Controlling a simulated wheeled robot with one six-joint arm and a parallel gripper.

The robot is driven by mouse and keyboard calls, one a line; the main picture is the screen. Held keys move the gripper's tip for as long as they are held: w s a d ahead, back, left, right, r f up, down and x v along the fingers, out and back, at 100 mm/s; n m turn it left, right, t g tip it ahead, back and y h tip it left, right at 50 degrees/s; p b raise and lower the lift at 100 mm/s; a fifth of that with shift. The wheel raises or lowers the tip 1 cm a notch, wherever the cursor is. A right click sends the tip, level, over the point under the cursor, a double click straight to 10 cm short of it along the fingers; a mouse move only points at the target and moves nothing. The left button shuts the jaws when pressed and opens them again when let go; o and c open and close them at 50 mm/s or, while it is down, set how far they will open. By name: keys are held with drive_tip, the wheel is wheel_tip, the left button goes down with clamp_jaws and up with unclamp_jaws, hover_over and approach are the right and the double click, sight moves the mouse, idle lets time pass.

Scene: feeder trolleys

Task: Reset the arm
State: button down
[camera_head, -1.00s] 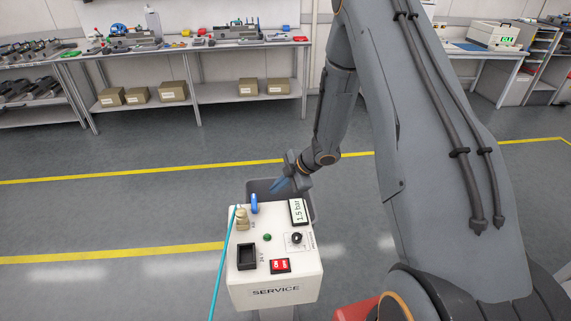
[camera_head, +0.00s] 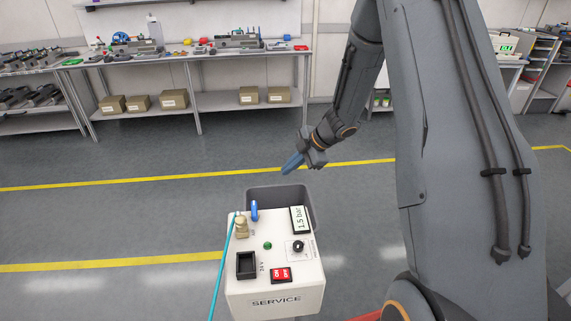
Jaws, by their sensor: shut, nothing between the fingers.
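My gripper (camera_head: 291,164) is at the end of my grey arm, near the middle of the picture. Its blue fingers point down and to the left and look shut, with nothing held. It hangs above and behind the white service box (camera_head: 272,298), clear of it. The box carries a 1.5 bar display (camera_head: 299,219), a blue lever (camera_head: 254,210), a brass fitting with a teal hose (camera_head: 217,282), a black knob (camera_head: 298,247), a green light (camera_head: 267,245), a red switch (camera_head: 281,275) and a black socket (camera_head: 246,265).
A dark grey bin (camera_head: 292,193) stands behind the service box, under my gripper. A workbench (camera_head: 222,53) with tools and cardboard boxes on its lower shelf stands at the back. Yellow lines (camera_head: 110,262) cross the open grey floor.

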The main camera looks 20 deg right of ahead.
drive_tip(key=s+d+r+m+t+h+b, duration=0.2)
drive_tip(key=s+d+r+m+h+b, duration=0.15)
drive_tip(key=r+m+h, duration=0.5)
drive_tip(key=s+a+f+m+g+y, duration=0.1)
drive_tip(key=s+m, duration=0.4)
drive_tip(key=s, duration=0.6)
drive_tip(key=s+a+f+m+g+y+b, duration=0.1)
drive_tip(key=s+a+m+g, duration=0.2)
drive_tip(key=s, duration=0.9)
drive_tip(key=m+g, duration=0.1)
drive_tip(key=m, duration=0.2)
drive_tip(key=shift+s+a+f+b, duration=0.25)
drive_tip(key=shift+a+b, duration=0.05)
drive_tip(key=shift+a, duration=0.1)
